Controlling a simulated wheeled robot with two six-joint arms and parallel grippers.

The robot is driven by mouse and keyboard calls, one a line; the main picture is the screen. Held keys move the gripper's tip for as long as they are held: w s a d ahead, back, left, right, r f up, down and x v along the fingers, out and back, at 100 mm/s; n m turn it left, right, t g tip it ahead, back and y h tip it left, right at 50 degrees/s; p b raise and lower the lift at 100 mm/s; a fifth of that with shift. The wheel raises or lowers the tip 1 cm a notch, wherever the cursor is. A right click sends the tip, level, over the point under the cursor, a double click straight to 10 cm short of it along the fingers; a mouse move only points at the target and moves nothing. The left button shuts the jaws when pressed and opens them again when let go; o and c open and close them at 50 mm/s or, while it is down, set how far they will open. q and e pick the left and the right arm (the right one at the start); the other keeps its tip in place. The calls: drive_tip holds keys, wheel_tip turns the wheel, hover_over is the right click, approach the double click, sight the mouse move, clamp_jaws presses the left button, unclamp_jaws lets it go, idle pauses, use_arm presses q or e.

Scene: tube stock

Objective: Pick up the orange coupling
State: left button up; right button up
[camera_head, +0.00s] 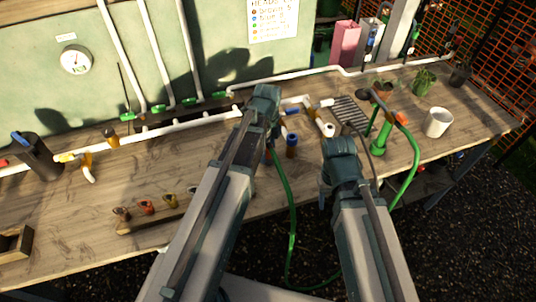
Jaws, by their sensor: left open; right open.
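The orange coupling (146,207) is a small orange-red piece on a low wooden strip (135,226) at the front of the bench. A brown coupling (121,213) sits to its left and a yellow one (170,200) to its right. My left gripper (267,96) is at the dark teal end of the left arm, over the middle of the bench, well right of the orange coupling. My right gripper (340,150) is further right, near the bench's front edge. Both are open and apart from the coupling. Their fingers are hard to make out. My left arm hides the strip's right end.
White pipes (190,123) with green fittings run along the back of the wooden bench (75,225). A dark cup (38,157) and a wooden box (14,243) stand at left. A green hose (290,215) hangs off the front. A white pot (437,122) stands at right.

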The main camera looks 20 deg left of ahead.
use_arm(q)
clamp_jaws()
idle(0.3)
drive_tip(key=shift+r, duration=0.1)
use_arm(e)
drive_tip(key=shift+r, duration=0.15)
